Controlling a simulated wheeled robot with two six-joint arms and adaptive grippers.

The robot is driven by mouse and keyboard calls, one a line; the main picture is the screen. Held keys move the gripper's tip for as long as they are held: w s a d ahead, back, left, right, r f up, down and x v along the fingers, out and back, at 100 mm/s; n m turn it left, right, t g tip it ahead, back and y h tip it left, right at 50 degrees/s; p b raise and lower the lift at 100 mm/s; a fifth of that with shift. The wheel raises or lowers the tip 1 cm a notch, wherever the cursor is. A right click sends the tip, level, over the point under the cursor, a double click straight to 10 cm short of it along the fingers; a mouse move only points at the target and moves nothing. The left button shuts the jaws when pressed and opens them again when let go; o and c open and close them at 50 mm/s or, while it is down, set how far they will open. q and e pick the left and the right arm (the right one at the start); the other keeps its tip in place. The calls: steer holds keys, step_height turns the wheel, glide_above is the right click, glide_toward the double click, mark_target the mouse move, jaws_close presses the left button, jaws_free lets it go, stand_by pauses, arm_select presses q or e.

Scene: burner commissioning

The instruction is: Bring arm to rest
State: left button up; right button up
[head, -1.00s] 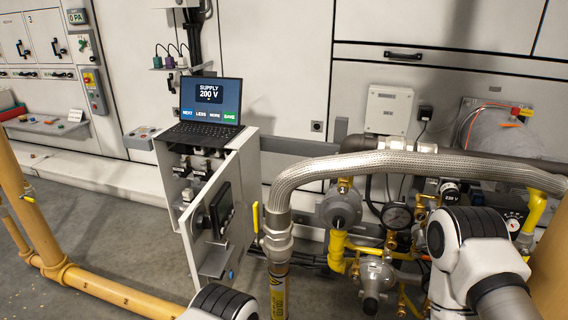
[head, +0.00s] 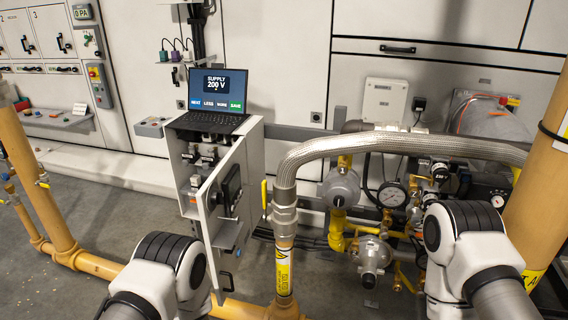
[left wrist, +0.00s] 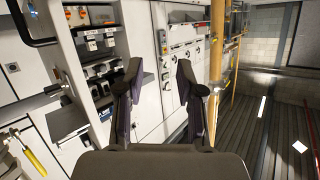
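My left arm shows in the head view at the lower left, in front of the cabinet; its gripper is outside that view. In the left wrist view my left gripper (left wrist: 160,95) has its two dark fingers apart with nothing between them. Beyond them are the open cabinet at the left and the wall panels. My right arm shows at the lower right of the head view, in front of the gas valves. The right gripper is not visible.
An open cabinet (head: 192,205) with its door swung out carries a laptop (head: 213,97) reading SUPPLY 200 V. A braided hose (head: 350,142), gauge (head: 391,194) and regulator (head: 340,187) stand at the right. Yellow pipes (head: 38,180) run along the left. Grey floor shows between.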

arm_select(q)
steer(key=s+d+f+m+g+h, duration=0.2)
steer(key=s+m+g+h, duration=0.3)
steer(key=s, duration=1.2)
steer(key=s+d+f+g+h, duration=0.1)
steer(key=s+d+g+h, duration=0.35)
steer(key=s, duration=1.35)
step_height(320, 180, up, 16)
steer(key=a+g+y+p, duration=0.1)
steer(key=a+g+p, duration=0.1)
steer(key=p, duration=1.3)
steer(key=shift+w+a+f+p, duration=0.2)
steer(key=shift+w+a+p, duration=0.05)
steer(key=shift+a+p, duration=0.2)
